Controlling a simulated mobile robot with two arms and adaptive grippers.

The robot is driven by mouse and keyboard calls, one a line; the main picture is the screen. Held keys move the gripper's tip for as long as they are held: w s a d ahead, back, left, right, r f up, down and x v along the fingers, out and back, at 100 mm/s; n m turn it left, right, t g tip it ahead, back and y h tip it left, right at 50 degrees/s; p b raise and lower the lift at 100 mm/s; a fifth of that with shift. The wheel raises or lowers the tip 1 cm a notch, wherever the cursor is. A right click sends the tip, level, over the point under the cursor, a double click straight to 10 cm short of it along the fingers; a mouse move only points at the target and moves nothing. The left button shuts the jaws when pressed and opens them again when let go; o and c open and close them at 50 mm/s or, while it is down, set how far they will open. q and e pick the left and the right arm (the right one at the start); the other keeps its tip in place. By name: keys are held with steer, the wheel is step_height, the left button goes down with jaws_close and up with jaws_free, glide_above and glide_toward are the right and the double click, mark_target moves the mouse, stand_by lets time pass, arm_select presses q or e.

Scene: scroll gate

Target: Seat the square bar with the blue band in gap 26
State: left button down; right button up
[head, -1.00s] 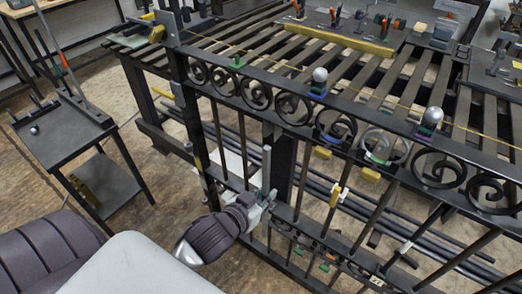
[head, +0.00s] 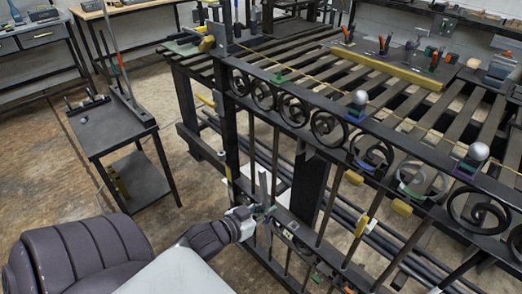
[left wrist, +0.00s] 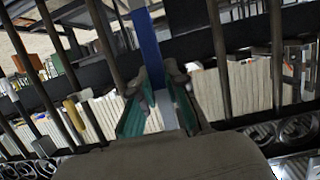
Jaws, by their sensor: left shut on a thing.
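The scroll gate (head: 245,62) stands in front of me, a black frame with scrolls along its upper rail and upright bars below. My left gripper (head: 258,212) is in front of the gate's lower part, just right of its left end post (head: 230,140). It is shut on an upright grey square bar (head: 262,188). In the left wrist view the blue band (left wrist: 150,58) shows on this bar, just beyond my left gripper (left wrist: 160,105) with its green finger pads. Where the bar's ends sit relative to the rails is unclear. No gap number is readable. My right gripper is not in view.
A slatted bench (head: 310,62) lies behind the gate, with tools and a yellow bar (head: 385,68) on it. Two silver balls (head: 478,151) stand on the upper rail. A small dark side table (head: 105,125) stands left. Floor between it and the gate is clear.

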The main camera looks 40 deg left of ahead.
arm_select(q)
steer(key=w+d+b, duration=0.1)
steer(key=w+b, duration=0.3)
steer(key=w, duration=0.9)
steer(key=shift+f, duration=0.25)
stand_by(0.6)
steer(key=shift+w, duration=0.1)
stand_by(0.8)
steer(key=shift+f, duration=0.95)
stand_by(0.8)
steer(key=shift+w+d+r+g+p, duration=0.15)
steer(key=shift+w+g+p, duration=0.15)
steer(key=shift+w+p, duration=0.35)
stand_by(0.9)
steer(key=shift+w+p, duration=0.3)
steer(key=shift+w, duration=0.15)
